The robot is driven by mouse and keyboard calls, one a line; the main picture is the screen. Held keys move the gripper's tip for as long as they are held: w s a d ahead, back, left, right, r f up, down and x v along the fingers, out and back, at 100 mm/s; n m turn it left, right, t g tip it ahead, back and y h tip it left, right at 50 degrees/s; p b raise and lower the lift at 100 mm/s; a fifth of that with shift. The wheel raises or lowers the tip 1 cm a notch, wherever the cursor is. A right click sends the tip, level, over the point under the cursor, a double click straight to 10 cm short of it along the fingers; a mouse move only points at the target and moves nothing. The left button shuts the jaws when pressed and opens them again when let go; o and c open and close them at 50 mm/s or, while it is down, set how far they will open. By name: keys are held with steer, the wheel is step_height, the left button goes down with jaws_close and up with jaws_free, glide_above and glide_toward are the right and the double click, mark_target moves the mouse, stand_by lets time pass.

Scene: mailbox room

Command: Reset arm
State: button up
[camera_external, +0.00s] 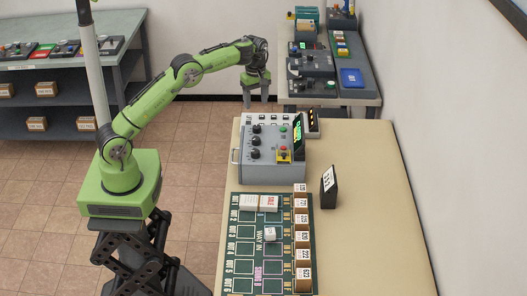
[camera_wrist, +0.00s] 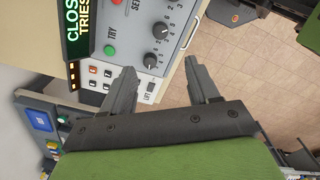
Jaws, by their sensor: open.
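My green arm reaches to the right from its green base in the external view. My gripper (camera_external: 256,101) hangs fingers down, beyond the far end of the grey control box (camera_external: 270,170), above floor level. In the wrist view the two grey fingers of my gripper (camera_wrist: 162,88) are spread apart with nothing between them. The control box (camera_wrist: 140,30) shows beside the left finger, with dark knobs, a green button and a lit display reading "CLOS" and "TRIES". I cannot tell the exact gap between the finger and the box.
The tan table (camera_external: 375,225) holds a green sorting board (camera_external: 247,233) with white cards and several small labelled boxes, plus a dark upright number block (camera_external: 328,186). A back bench (camera_external: 350,100) carries devices and a blue tray (camera_external: 351,77). A grey shelf (camera_external: 130,70) stands at left.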

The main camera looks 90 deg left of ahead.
steer(key=s+d+r+m+t+y, duration=0.1)
steer(key=s+d+r+m, duration=0.35)
steer(key=d+r, duration=0.25)
steer(key=s+d+r+m+t+y, duration=0.1)
steer(key=s+d+r+m, duration=0.2)
steer(key=d+r+m, duration=0.4)
steer(key=s+d+f+m+t+h, duration=0.1)
steer(key=s+d+f+m, duration=0.2)
steer(key=s+d+m, duration=0.3)
steer(key=s+d+f+m+t+h, duration=0.1)
steer(key=s+d+m, duration=0.5)
steer(key=s, duration=0.8)
step_height(320, 180, down, 2)
steer(key=shift+d+f+t, duration=0.1)
steer(key=shift+d+t, duration=0.7)
steer(key=shift+d, duration=0.2)
